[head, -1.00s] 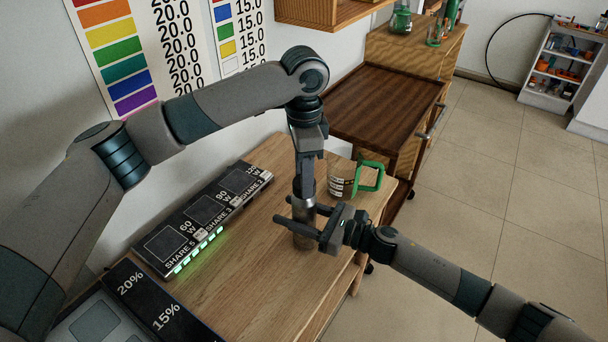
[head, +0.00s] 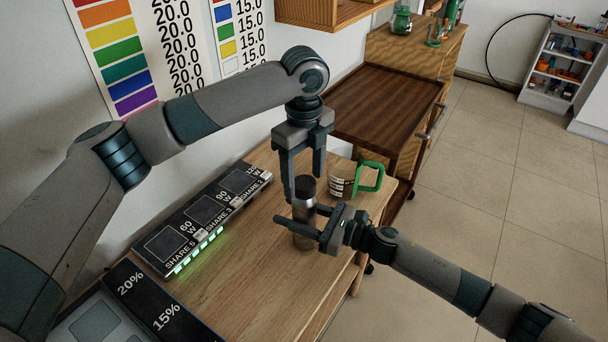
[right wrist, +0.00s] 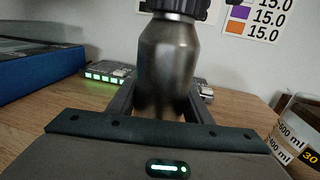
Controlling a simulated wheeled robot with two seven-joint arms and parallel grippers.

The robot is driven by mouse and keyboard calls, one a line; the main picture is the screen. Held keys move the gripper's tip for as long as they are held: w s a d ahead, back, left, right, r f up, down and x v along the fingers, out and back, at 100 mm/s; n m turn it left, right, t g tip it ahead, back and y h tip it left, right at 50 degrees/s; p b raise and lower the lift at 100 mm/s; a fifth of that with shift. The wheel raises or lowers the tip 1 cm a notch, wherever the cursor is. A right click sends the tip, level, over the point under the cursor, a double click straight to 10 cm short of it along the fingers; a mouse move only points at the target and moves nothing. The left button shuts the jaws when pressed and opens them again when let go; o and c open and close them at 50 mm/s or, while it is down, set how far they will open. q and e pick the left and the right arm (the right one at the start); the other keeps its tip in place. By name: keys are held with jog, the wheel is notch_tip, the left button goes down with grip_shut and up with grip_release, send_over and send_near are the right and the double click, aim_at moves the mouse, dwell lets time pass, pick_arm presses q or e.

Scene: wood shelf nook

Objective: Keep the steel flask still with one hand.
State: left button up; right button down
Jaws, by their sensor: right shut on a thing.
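The steel flask (head: 304,228) stands upright on the wooden desk, with a dark cap (head: 305,184) on top. It also fills the middle of the right wrist view (right wrist: 167,65), where its cap is cut off by the top edge. My right gripper (head: 298,226) is shut on the flask's body, coming in from the right. My left gripper (head: 303,188) points down from above, with its fingers spread apart near the cap. I cannot tell whether either finger touches the cap.
A mug with a green handle (head: 343,180) stands close behind the flask to the right. A dark panel with green lights (head: 205,218) lies along the wall to the left. The desk front (head: 245,285) is clear. A brown-topped cart (head: 375,110) stands beyond.

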pick_arm(q)
notch_tip(320, 180, up, 12)
dwell(0.9)
pick_arm(e)
jog(key=c, duration=0.8)
grip_release()
jog(key=shift+c, duration=0.2)
pick_arm(q)
jog(key=shift+f, duration=0.1)
pick_arm(e)
jog(key=shift+d, duration=0.15)
